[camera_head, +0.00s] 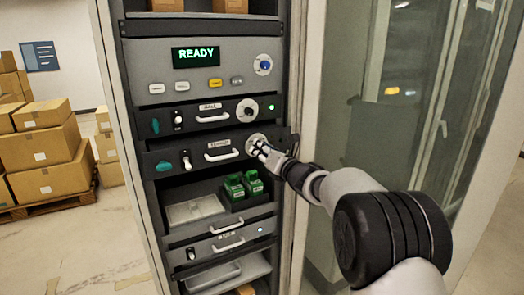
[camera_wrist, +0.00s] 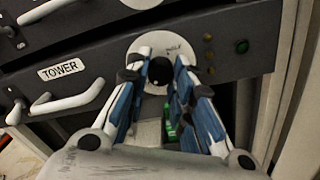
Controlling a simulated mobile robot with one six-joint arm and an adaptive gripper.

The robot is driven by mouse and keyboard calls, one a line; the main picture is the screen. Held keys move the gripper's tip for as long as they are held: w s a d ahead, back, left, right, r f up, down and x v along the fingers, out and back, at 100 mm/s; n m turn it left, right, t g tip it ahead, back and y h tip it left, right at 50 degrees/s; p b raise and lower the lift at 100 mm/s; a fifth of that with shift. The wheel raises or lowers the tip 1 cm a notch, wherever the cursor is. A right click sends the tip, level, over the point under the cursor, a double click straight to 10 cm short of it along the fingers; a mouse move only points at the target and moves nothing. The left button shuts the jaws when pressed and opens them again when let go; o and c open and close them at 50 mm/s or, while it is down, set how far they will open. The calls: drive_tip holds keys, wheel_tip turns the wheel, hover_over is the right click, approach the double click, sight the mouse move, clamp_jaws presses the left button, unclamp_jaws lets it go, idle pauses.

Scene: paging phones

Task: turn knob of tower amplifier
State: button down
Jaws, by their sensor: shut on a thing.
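The tower amplifier (camera_wrist: 92,85) is a dark rack unit with a "TOWER" label and a white handle; it also shows in the head view (camera_head: 172,160). Its black knob (camera_wrist: 161,70) sits on a round pale dial plate (camera_wrist: 176,47) at the unit's right end. My gripper (camera_wrist: 165,68) is at the knob, one finger on each side, shut on it. In the head view my gripper (camera_head: 262,148) covers most of the dial, and the knob itself is hidden there.
A similar amplifier (camera_head: 228,113) with its own dial sits directly above. Higher up is a panel with a "READY" display (camera_head: 195,56). Green items (camera_head: 243,184) stand on a shelf below. A glass door (camera_head: 350,100) is close on the right. Cardboard boxes (camera_head: 50,143) are stacked at left.

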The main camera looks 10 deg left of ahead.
drive_tip(key=c, duration=1.4)
unclamp_jaws()
drive_tip(key=v, duration=1.2)
